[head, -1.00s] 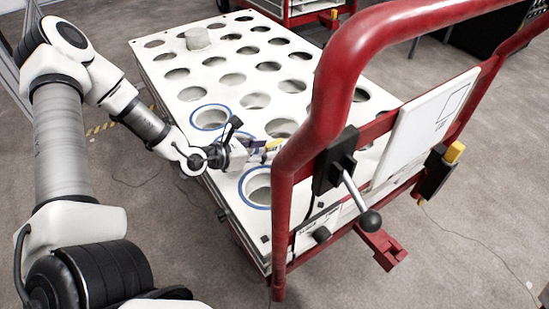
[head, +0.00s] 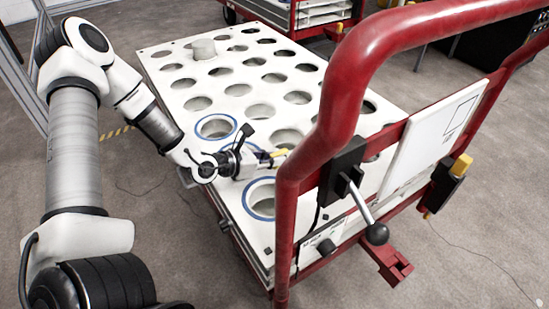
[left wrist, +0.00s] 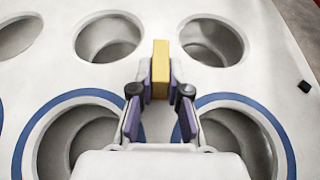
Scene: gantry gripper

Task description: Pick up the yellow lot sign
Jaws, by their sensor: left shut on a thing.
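The yellow lot sign (left wrist: 160,68) is a small yellow block between the fingertips of my left gripper (left wrist: 160,88) in the left wrist view. The gripper is shut on it. In the head view the sign (head: 280,153) shows as a small yellow piece at the tip of my left gripper (head: 262,157), over the white panel with holes (head: 205,142). I cannot tell whether the sign touches the panel. My right gripper is not in view.
Blue-ringed holes (head: 215,127) lie beside the gripper. A red cart handle (head: 345,90) rises close on the right, with a black-knobbed lever (head: 376,233) and a white board (head: 430,135). A grey cylinder (head: 203,48) stands on the panel's far part.

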